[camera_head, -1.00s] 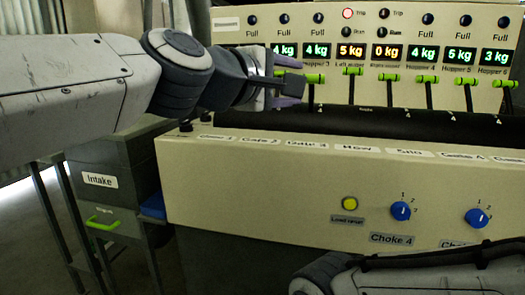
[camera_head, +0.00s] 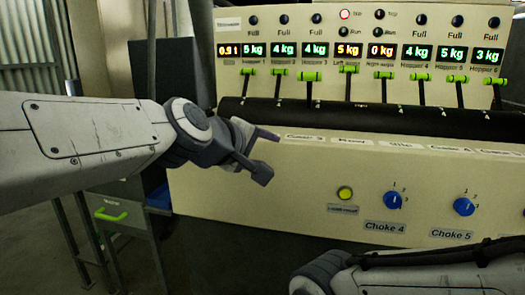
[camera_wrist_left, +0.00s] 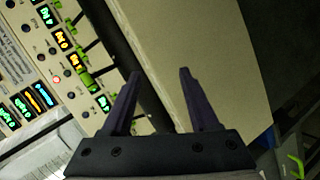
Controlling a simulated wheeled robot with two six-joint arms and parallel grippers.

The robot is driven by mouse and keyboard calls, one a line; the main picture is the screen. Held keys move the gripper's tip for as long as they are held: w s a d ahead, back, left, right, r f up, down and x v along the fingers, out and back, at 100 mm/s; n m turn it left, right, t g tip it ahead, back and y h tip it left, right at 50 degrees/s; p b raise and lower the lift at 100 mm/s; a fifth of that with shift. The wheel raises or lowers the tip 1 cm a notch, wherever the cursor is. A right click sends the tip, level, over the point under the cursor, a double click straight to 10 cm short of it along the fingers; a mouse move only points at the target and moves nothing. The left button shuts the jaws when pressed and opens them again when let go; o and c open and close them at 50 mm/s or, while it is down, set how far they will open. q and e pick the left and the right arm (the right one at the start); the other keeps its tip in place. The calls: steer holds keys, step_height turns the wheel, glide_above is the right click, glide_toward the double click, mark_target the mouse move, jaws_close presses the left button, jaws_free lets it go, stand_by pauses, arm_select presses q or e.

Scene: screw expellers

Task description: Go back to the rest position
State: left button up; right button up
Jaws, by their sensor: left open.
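My left gripper (camera_head: 266,155) is open and empty in front of the cream lower panel (camera_head: 300,195), left of the yellow button. In the left wrist view its two dark fingers (camera_wrist_left: 159,74) stand apart with nothing between them. The row of green-handled levers (camera_head: 311,76) is on the upper panel, above and beyond the gripper, and the gripper is clear of it. Part of my right arm (camera_head: 330,268) shows at the bottom right; its gripper is not visible.
The upper panel has lit weight displays (camera_head: 348,50) and a red lamp (camera_head: 345,14). A dark roller (camera_head: 390,118) lies below the levers. Blue choke knobs (camera_head: 392,200) and a yellow button (camera_head: 345,193) stick out from the lower panel. A green handle (camera_head: 110,215) is at lower left.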

arm_select(q)
steer(key=s+a+f+m+g+y, duration=0.15)
steer(key=a+f, duration=0.35)
steer(key=f, duration=0.5)
steer(key=s+a+f+m+g+y, duration=0.1)
steer(key=a+f+m+g+y, duration=0.3)
steer(key=f, duration=0.5)
steer(key=s+a+f+m+g+y, duration=0.1)
steer(key=s+a+f+m+g, duration=0.1)
steer(key=s+a+f, duration=0.4)
steer(key=s+a+f+m+g, duration=0.2)
steer(key=s+a+f, duration=0.1)
steer(key=s+f, duration=0.4)
steer(key=s+d+r+m+g, duration=0.1)
steer(key=s+d+r+m, duration=0.2)
steer(key=s+d, duration=0.35)
steer(key=s+d+r+m+g, duration=0.1)
steer(key=s+d+r+m, duration=0.1)
steer(key=s+d+m, duration=0.35)
step_height(320, 180, up, 37)
steer(key=n+p, duration=0.2)
steer(key=p, duration=3.5)
steer(key=shift+s+d+h, duration=0.15)
steer(key=shift+d+h, duration=0.3)
